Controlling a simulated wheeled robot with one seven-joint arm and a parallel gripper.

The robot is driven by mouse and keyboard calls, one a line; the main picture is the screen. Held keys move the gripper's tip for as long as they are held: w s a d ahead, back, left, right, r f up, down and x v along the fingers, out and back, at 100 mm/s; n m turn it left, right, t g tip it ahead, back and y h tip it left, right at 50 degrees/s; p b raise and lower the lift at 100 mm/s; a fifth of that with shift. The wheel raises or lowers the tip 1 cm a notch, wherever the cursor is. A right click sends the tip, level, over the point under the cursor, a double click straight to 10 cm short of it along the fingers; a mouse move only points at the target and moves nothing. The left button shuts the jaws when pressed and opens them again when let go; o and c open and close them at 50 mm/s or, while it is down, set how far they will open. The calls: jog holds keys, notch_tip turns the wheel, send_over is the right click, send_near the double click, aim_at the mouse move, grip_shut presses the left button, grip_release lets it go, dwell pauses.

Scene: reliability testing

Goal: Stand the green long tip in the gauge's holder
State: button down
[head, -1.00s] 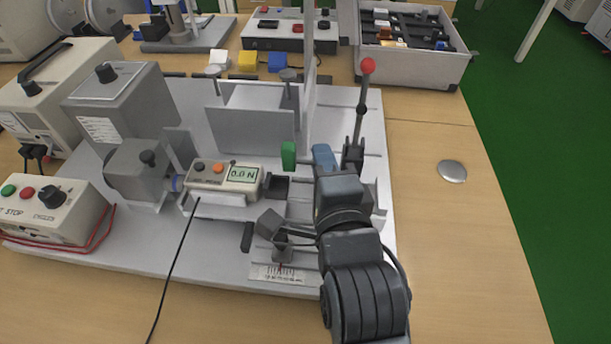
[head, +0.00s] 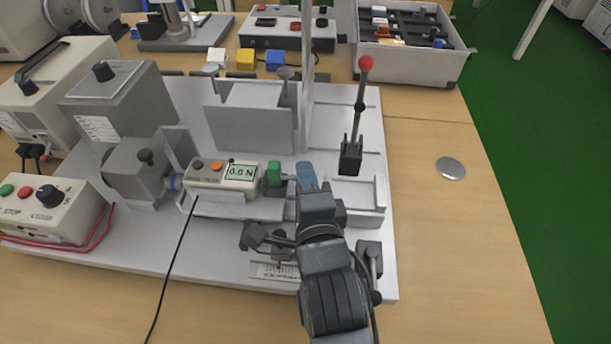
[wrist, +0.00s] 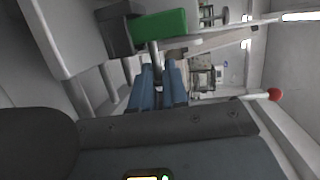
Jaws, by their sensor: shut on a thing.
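The green long tip (head: 274,172) is at the right end of the force gauge (head: 222,174), whose display reads 0.0 N. My gripper (head: 297,179) is just right of the tip, with its blue fingers shut. In the wrist view, the fingers (wrist: 158,82) hold a thin grey stem that leads to the green tip (wrist: 160,25). The dark holder (wrist: 116,30) lies against the end of the green tip in that view. In the head view the tip stands over or in the holder, mostly covering it; I cannot tell how deep it sits.
A lever with a red knob (head: 365,63) stands upright right of my gripper. A grey upright plate and box (head: 250,125) are behind the gauge. A grey tray of parts (head: 462,68) stands at the back right. The table right of the plate is mostly clear, with a metal disc (head: 451,169).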

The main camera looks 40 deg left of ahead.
jog(key=shift+f+b, duration=0.3)
jog(key=shift+f, duration=0.2)
jog(key=c, duration=1.1)
grip_release()
jog(key=shift+c, duration=0.2)
jog(key=shift+r, duration=0.25)
jog(key=v, duration=1.2)
jog(key=shift+d+r, duration=0.1)
jog(key=shift+r, duration=0.2)
